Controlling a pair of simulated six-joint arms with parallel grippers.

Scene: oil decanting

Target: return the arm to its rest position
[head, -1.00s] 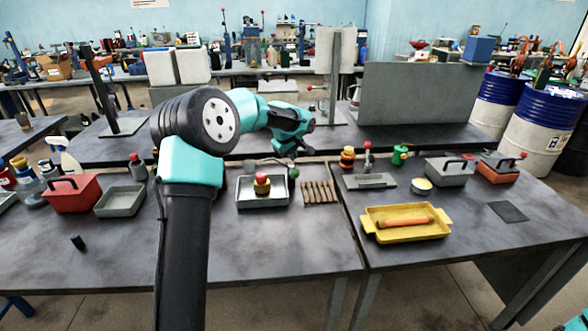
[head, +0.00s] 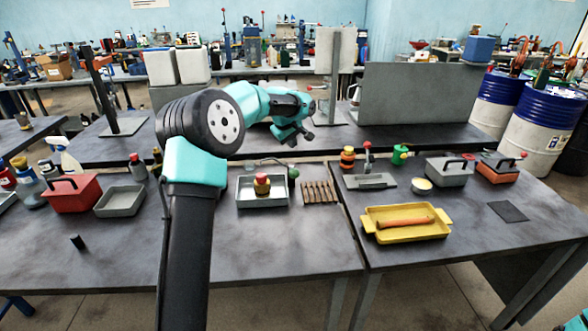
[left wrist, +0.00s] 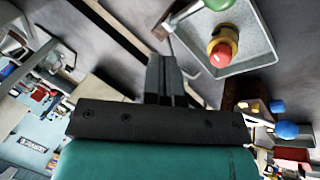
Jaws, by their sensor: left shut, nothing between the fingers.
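My left gripper (head: 301,139) is shut and empty, held in the air above the back of the near table, beyond the grey tray (head: 240,203). In the left wrist view its dark fingers (left wrist: 168,78) are together with nothing between them. A small yellow jar with a red top (head: 262,184) stands upright in that tray. The jar (left wrist: 222,48) also shows in the left wrist view, apart from the fingers. My left arm rises across the middle of the head view and hides part of the table. My right gripper is not in view.
A green-knobbed lever (head: 293,173) stands behind the tray, near my gripper. A row of several brown pieces (head: 319,192) lies to the right. A yellow tray (head: 378,235) holds an orange cylinder. A red carrier (head: 73,193) stands left. The table's front left is mostly clear.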

